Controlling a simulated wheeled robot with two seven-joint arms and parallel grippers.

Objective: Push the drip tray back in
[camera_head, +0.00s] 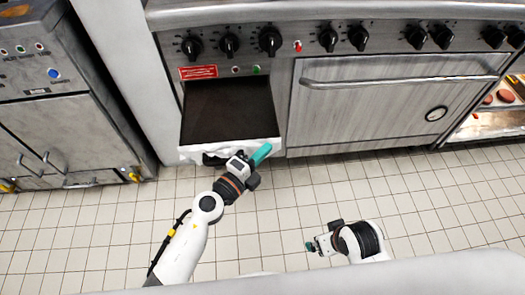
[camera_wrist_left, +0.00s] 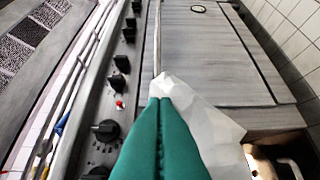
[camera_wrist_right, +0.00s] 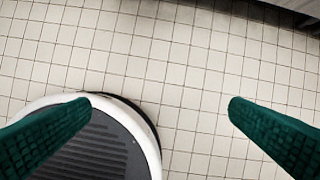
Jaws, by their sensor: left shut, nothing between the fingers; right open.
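The drip tray (camera_head: 230,112) is a dark, flat surface in the left opening of the steel range, sticking out at the front. Along its front edge is a pale, crumpled-looking strip (camera_head: 200,152); a pale crumpled piece also shows just beyond the fingertips in the left wrist view (camera_wrist_left: 205,112). My left gripper (camera_head: 264,151) is shut and empty, with its green fingers at the right end of this front edge. I cannot tell whether they touch it. My right gripper (camera_head: 309,246) is open and empty, low over the tiled floor, away from the tray.
The range has a row of black knobs (camera_head: 270,40) above and a closed oven door (camera_head: 390,100) with a long handle to the right of the tray. A steel cabinet (camera_head: 60,130) stands at the left. The tiled floor (camera_head: 400,190) in front is clear.

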